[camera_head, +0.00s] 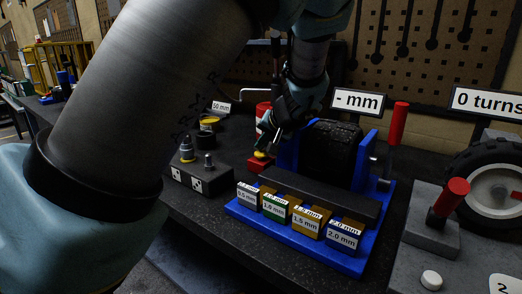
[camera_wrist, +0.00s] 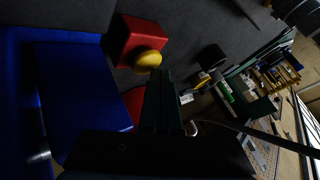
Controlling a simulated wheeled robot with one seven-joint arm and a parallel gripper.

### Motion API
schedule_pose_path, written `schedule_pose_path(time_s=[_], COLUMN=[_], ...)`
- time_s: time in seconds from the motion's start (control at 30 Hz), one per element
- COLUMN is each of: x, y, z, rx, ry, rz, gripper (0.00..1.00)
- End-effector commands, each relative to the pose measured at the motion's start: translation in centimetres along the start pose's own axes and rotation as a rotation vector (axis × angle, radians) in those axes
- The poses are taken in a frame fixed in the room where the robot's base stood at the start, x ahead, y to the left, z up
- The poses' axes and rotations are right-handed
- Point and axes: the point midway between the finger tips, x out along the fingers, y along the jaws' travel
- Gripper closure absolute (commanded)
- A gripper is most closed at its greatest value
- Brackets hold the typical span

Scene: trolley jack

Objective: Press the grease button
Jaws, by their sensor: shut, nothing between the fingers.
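The grease button looks to be the yellow round cap (camera_head: 261,155) on a small red box (camera_head: 256,167), left of the blue-framed black roller. In the wrist view the yellow cap (camera_wrist: 148,58) sticks out from the side of the red box (camera_wrist: 139,33). My gripper (camera_head: 264,145) is shut and empty, its tips close above the cap in the head view. In the wrist view the shut fingertips (camera_wrist: 160,72) lie right at the cap's lower right edge. I cannot tell whether they touch it. A red cylinder (camera_wrist: 134,101) is partly hidden behind the fingers.
The blue fixture (camera_head: 375,222) with several labelled blocks and a red-handled lever (camera_head: 398,124) stands right of the button. A dark block with pegs (camera_head: 200,177) stands to the left. The pegboard wall (camera_head: 435,45) is behind. My arm covers much of the left.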

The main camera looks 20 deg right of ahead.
Motion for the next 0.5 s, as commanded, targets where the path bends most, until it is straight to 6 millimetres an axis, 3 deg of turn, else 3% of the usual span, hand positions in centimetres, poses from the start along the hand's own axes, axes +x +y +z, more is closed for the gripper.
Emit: schedule_pose_path(time_s=[0.03, 0.5], x=[-0.2, -1.8], y=[0.7, 0.1], z=[0.1, -1.2], rx=[0.01, 0.006], ry=[0.002, 0.008], rz=[0.01, 0.014], gripper=[1.0, 1.0])
